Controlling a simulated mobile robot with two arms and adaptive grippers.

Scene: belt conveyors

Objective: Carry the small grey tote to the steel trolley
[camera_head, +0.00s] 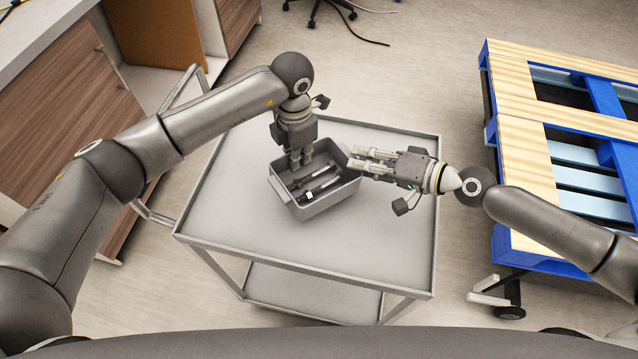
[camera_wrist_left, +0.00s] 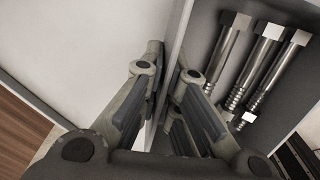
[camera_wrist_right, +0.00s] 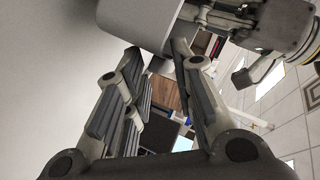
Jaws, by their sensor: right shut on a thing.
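The small grey tote (camera_head: 317,208) stands on the steel trolley's (camera_head: 240,205) grey top, near its middle. Several dark metal bolts (camera_head: 318,188) lie in it; they also show in the left wrist view (camera_wrist_left: 252,66). My left gripper (camera_head: 301,163) points down at the tote's back wall. Its fingers are on either side of the wall in the left wrist view (camera_wrist_left: 172,78); whether they press on it is unclear. My right gripper (camera_head: 357,162) comes in from the right and is shut on the tote at its right side. Its grip point is partly hidden.
A blue and wooden pallet (camera_head: 519,170) stands right of the trolley, with floor between. A wooden cabinet (camera_head: 75,115) is at the left, close to the trolley's handle (camera_head: 180,87). The trolley's top is bare around the tote.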

